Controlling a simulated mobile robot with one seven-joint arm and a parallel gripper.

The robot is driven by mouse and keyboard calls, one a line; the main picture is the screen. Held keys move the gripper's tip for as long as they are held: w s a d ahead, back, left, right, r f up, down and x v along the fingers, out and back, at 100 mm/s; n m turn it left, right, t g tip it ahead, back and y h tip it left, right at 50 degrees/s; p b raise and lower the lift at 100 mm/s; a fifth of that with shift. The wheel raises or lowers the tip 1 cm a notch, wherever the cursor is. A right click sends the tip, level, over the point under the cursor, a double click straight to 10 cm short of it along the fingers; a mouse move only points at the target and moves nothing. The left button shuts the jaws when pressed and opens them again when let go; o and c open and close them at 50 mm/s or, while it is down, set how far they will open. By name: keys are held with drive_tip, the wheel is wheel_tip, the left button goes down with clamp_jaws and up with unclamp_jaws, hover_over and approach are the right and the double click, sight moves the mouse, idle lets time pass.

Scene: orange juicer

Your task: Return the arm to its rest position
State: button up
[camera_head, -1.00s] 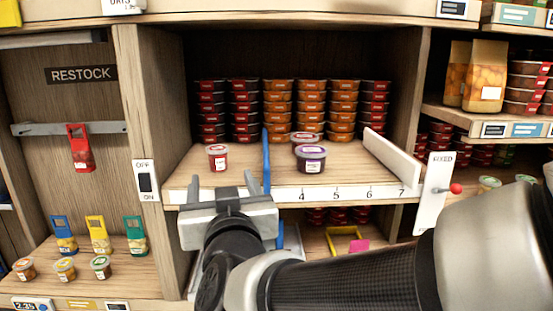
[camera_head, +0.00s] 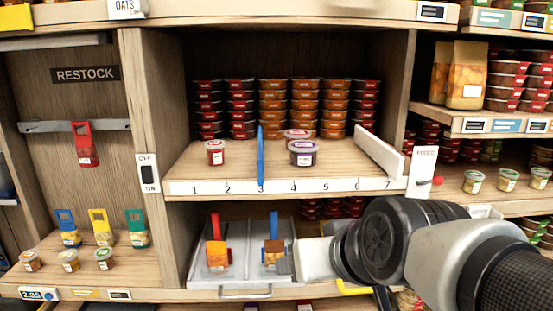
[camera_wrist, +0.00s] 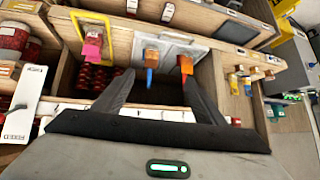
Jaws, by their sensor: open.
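My gripper (camera_wrist: 160,82) shows in the wrist view with its two dark fingers spread apart and nothing between them. In the head view my arm comes in from the lower right. Its pale gripper body is in front of the lower shelf, beside the tray (camera_head: 212,278) with a red-tagged pack (camera_head: 217,255) and a blue-tagged pack (camera_head: 273,255). Whether the fingers touch anything is unclear. On the shelf above, a blue divider (camera_head: 261,160) stands near mark 3, with a red cup (camera_head: 215,152) to its left and a purple cup (camera_head: 304,153) to its right.
A white panel with a red knob (camera_head: 437,181) is at the shelf's right end. A white slanted guide (camera_head: 380,153) stands near mark 7. A yellow frame (camera_wrist: 92,38) shows in the wrist view.

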drive_tip(key=s+d+f+m+g+h, duration=0.2)
drive_tip(key=s+d+f+g+h, duration=0.1)
drive_tip(key=s+d, duration=0.55)
wheel_tip(320, 180, up, 14)
drive_tip(key=p, duration=1.4)
drive_tip(key=shift+w, duration=0.25)
drive_tip(key=shift+a+r, duration=0.1)
